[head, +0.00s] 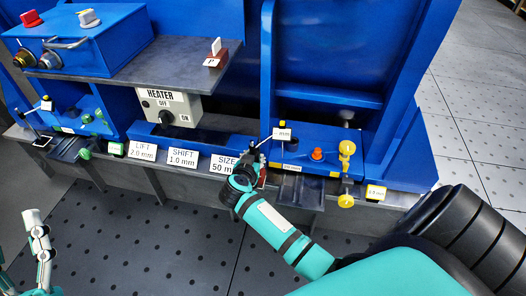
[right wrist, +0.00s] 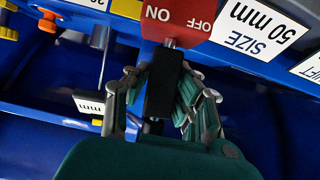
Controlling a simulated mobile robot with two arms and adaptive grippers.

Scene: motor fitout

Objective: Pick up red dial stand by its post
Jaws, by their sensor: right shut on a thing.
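The red dial stand has a red base (right wrist: 180,18) marked ON and OFF in the right wrist view, with a dark post (right wrist: 160,90) rising from it. My right gripper (right wrist: 168,82) is shut on that post, one finger on each side. In the head view the right gripper (head: 246,172) hides most of the stand; a bit of red base (head: 262,177) shows beside it. A thin rod leads to the stand's white mm tag (head: 282,134), over the blue fixture. My left gripper (head: 22,245) is partly in view at the lower left, its fingers apart and empty.
White signs SIZE 50 mm (head: 223,163), SHIFT (head: 183,158) and LIFT (head: 142,151) stand left of the gripper on the ledge. A blue fixture with yellow knobs (head: 346,148) is at its right. A HEATER box (head: 168,106) and grey shelf (head: 130,62) are behind.

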